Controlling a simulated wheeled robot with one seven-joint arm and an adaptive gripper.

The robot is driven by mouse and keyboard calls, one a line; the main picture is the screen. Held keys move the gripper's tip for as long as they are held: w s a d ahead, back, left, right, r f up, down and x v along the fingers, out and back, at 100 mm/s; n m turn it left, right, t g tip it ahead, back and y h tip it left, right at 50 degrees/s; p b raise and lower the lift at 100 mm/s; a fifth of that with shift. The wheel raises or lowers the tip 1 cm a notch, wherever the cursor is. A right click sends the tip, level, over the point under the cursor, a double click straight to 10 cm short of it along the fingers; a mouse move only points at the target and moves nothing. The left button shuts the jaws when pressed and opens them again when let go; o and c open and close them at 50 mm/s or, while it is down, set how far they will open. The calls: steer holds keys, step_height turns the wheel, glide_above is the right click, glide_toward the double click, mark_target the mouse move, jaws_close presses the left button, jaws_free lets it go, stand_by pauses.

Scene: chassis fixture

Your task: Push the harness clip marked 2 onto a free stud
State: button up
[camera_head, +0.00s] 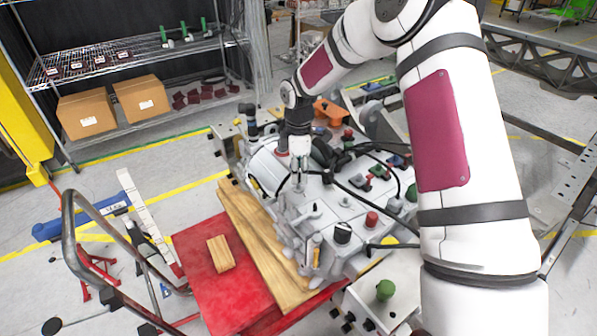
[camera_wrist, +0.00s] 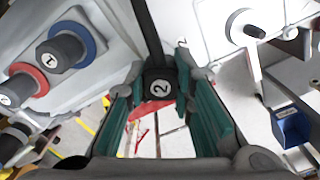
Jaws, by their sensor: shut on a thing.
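In the wrist view, the black harness clip marked 2 (camera_wrist: 160,86) sits between the teal fingers of my gripper (camera_wrist: 158,92), which is shut on it. A black harness strand runs up from the clip. A pale stud (camera_wrist: 246,27) stands on the grey casting to the upper right, apart from the clip. A small 2 is also printed on the casting near the right finger. In the head view, my gripper (camera_head: 298,180) is low over the left part of the grey casting (camera_head: 318,225); the clip is too small to make out there.
Dark plugs with a blue ring (camera_wrist: 84,36) and a red ring (camera_wrist: 32,72) stand left of my gripper. In the head view, black cables cross the casting, with a red cap (camera_head: 371,219) and a black cap (camera_head: 342,233). Wooden boards (camera_head: 262,245) lie alongside on a red cart (camera_head: 205,295).

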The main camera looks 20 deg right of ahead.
steer(key=shift+f, duration=0.15)
stand_by(0.6)
steer(key=shift+f+b, duration=0.4)
steer(key=shift+f, duration=0.4)
steer(key=shift+f, duration=0.5)
steer(key=o, duration=0.9)
steer(key=shift+r+p, duration=0.35)
steer(key=shift+r, duration=2.65)
